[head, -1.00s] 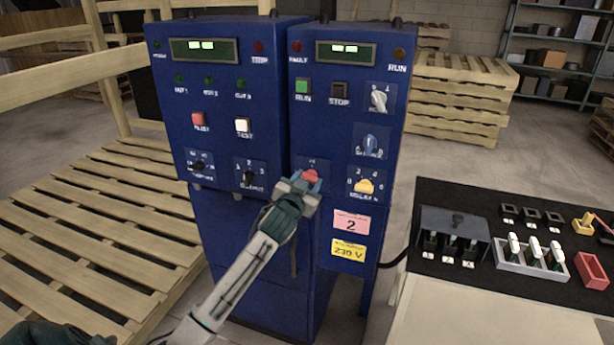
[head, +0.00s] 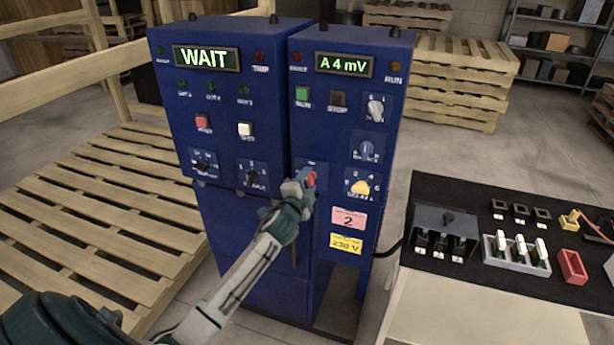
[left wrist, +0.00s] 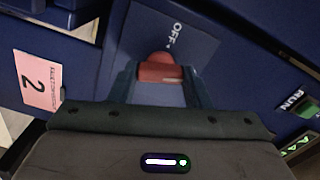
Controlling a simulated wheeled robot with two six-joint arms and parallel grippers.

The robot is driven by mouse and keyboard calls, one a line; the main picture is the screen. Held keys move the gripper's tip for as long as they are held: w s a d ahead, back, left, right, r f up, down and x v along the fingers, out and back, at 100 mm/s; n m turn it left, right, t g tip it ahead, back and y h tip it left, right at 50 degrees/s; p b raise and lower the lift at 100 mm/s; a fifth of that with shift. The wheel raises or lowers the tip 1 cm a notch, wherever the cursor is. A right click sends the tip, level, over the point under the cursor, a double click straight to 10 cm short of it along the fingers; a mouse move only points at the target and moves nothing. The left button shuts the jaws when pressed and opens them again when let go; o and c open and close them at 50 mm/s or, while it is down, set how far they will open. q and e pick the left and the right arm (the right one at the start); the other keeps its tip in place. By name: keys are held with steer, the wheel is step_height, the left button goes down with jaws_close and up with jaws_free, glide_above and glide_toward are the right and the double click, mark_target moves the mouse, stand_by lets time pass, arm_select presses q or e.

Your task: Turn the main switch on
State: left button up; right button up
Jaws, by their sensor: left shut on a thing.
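The main switch (left wrist: 160,70) is a red knob low on the right-hand blue cabinet, on a plate where the word OFF shows in the left wrist view. In the head view a red part of it (head: 310,178) shows beside my fingers. My left gripper (head: 302,182) is at the switch; in the left wrist view its two fingers (left wrist: 160,85) stand on either side of the red knob and are shut on it. The left cabinet display (head: 206,58) reads WAIT and the right cabinet display (head: 343,65) reads A 4 mV; both are lit. My right gripper is not in view.
A yellow knob (head: 360,187) sits right of the switch, with a pink label (head: 348,220) below. A black-topped bench (head: 470,274) with switch boxes and a red tray (head: 572,267) stands at right. Pallets (head: 100,215) lie at left.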

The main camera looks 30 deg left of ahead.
arm_select(q)
steer(key=shift+m+p, duration=1.05)
steer(key=shift+m, duration=0.55)
steer(key=o, duration=1)
